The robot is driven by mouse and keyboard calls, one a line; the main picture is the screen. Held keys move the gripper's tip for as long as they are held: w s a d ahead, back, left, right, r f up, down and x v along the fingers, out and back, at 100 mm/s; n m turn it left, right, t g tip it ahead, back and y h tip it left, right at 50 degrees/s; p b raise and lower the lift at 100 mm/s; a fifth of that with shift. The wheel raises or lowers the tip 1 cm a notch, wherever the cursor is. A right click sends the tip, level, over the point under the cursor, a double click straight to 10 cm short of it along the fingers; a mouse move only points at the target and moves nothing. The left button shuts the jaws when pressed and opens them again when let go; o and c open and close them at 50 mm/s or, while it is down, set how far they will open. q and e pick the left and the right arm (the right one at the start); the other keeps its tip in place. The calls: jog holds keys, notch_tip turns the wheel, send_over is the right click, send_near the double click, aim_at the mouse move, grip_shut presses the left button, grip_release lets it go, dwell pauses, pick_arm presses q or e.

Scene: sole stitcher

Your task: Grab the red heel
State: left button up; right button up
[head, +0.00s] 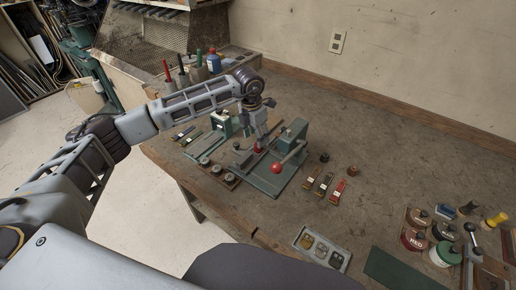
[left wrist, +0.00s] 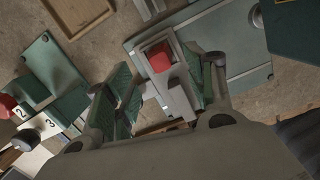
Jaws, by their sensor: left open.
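The red heel looks to be the small red block (left wrist: 158,57) in the left wrist view. It sits in a square grey holder on the green stitcher machine. My left gripper (left wrist: 168,78) is open, its green-padded fingers spread to either side of the grey holder, with the block lying between and just beyond the tips. I cannot tell the remaining height. In the head view my left gripper (head: 258,140) points down over the stitcher (head: 268,180), and the arm and fingers hide the heel there. My right gripper is not in view.
A red ball knob (head: 277,168) on a lever stands right of my left gripper, in front of a green upright block (head: 293,138). Coloured strips (head: 324,184) lie to the right. Jars (head: 415,238) and a tray (head: 322,249) stand nearer. The bench's back right is clear.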

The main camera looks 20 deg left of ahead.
pick_arm(q)
jog(key=shift+f, duration=0.75)
jog(key=shift+w+d+f+p, duration=0.15)
jog(key=shift+f+p, duration=0.25)
jog(key=shift+f, duration=0.55)
jog(key=shift+w+f, duration=0.1)
jog(key=shift+f, duration=0.65)
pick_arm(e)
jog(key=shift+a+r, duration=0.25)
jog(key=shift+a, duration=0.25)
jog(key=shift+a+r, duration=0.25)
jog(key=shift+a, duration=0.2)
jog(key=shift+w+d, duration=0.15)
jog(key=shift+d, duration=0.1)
pick_arm(q)
jog(key=c, duration=0.9)
jog(key=shift+c, duration=1)
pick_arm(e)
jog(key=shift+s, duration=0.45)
